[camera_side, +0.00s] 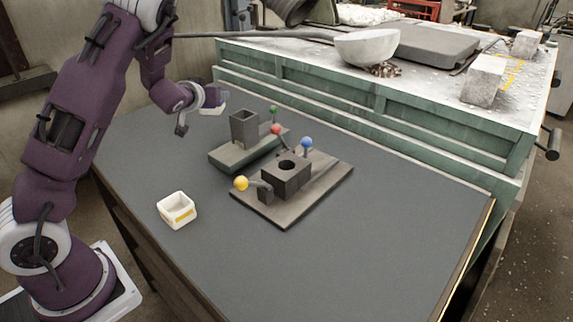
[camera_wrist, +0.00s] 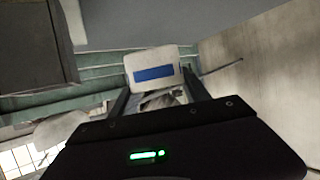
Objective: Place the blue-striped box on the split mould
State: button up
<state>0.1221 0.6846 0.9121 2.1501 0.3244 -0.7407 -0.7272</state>
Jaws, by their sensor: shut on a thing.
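The blue-striped box (camera_wrist: 153,72) is small and white, with a blue band on its side. My gripper (camera_wrist: 157,90) is shut on it, one finger at each side. In the side view, the box (camera_side: 214,109) is partly hidden by my gripper (camera_side: 206,105), held in the air at the table's back left. What looks like the split mould (camera_side: 286,179) is a dark block with a round hole in its top. It stands on a flat plate, with yellow and blue ball handles. The box is apart from it, up and to the left in the side view.
A square hollow holder (camera_side: 244,128) stands on a grey-green base behind the mould, with red and green ball levers beside it. A yellow-striped white box (camera_side: 176,210) stands at front left. A green bench (camera_side: 350,95) with a ladle bowl (camera_side: 367,47) borders the back. The table's right front is clear.

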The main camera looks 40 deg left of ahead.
jog(key=shift+w+r+m+t+h, duration=0.3)
jog(key=shift+w+r+m+h, duration=0.2)
jog(key=shift+w+r, duration=0.4)
jog(key=w+d+r+m+t+h, duration=0.15)
jog(key=d+m+h, duration=0.25)
jog(key=d, duration=0.4)
jog(key=w+d+r+m+t+h, duration=0.1)
jog(key=w+d+r+m+h, duration=0.2)
jog(key=d, duration=0.4)
jog(key=s+d+m+g+h, duration=0.2)
jog(key=s+d+m+h, duration=0.25)
jog(key=d, duration=0.35)
jog(key=s+d+m+g+h, duration=0.2)
jog(key=s+d+m+h, duration=0.1)
jog(key=d+h, duration=0.3)
jog(key=shift+y, duration=0.65)
jog(key=f, duration=0.3)
jog(key=d+f, duration=0.1)
jog(key=f, duration=0.5)
jog(key=shift+s+d, duration=0.25)
jog(key=shift+s, duration=0.1)
